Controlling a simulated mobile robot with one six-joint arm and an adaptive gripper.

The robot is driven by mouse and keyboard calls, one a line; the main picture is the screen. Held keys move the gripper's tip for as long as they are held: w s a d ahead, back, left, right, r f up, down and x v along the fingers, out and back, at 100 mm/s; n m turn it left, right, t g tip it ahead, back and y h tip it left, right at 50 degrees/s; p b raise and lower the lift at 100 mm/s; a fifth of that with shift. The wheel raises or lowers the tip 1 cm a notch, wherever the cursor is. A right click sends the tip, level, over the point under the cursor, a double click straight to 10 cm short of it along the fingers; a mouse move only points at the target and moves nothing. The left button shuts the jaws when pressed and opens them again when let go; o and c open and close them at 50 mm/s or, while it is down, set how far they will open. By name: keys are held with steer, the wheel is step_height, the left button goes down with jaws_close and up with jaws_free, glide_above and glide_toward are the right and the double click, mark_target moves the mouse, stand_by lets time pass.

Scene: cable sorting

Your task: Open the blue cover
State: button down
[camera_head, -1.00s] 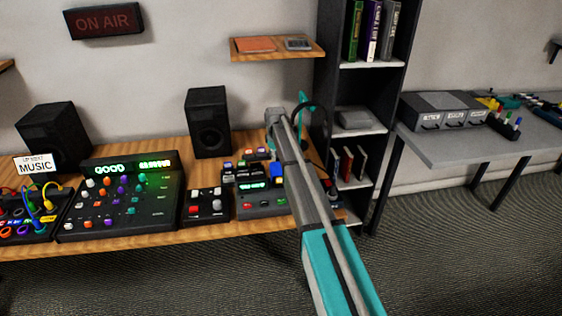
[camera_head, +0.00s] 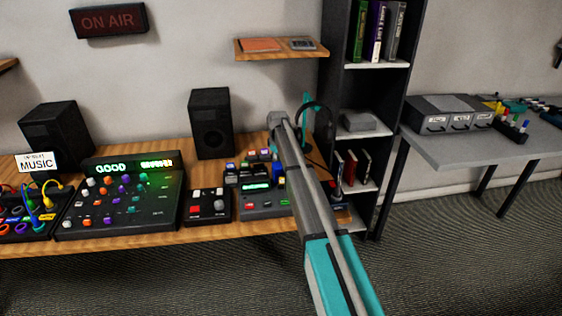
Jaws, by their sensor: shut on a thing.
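The small device (camera_head: 262,208) with a lit green display stands on the wooden desk, with several coloured covers or buttons on top. A blue piece, which looks like the blue cover (camera_head: 278,170), is at its right back, partly behind my arm. My gripper (camera_head: 277,155) points down at this blue piece from the end of my arm and appears shut on it. The fingertips are small and mostly hidden by the arm, and the cover's angle cannot be told.
Left of the device are a small box with red and white buttons (camera_head: 208,206) and a mixer (camera_head: 120,195). A speaker (camera_head: 211,125) stands behind. A teal headphone stand (camera_head: 306,112) and black shelf (camera_head: 368,95) are close on the right.

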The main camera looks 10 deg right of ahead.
steer(key=shift+w+d, duration=0.4)
steer(key=shift+d, duration=0.1)
steer(key=c, duration=0.9)
jaws_free()
steer(key=shift+f, duration=0.15)
steer(key=shift+o, duration=1.1)
steer(key=shift+w+f, duration=0.15)
steer(key=shift+w, duration=0.05)
steer(key=shift+o, duration=0.9)
steer(key=shift+s+a, duration=0.1)
steer(key=shift+s, duration=0.1)
steer(key=shift+r, duration=0.2)
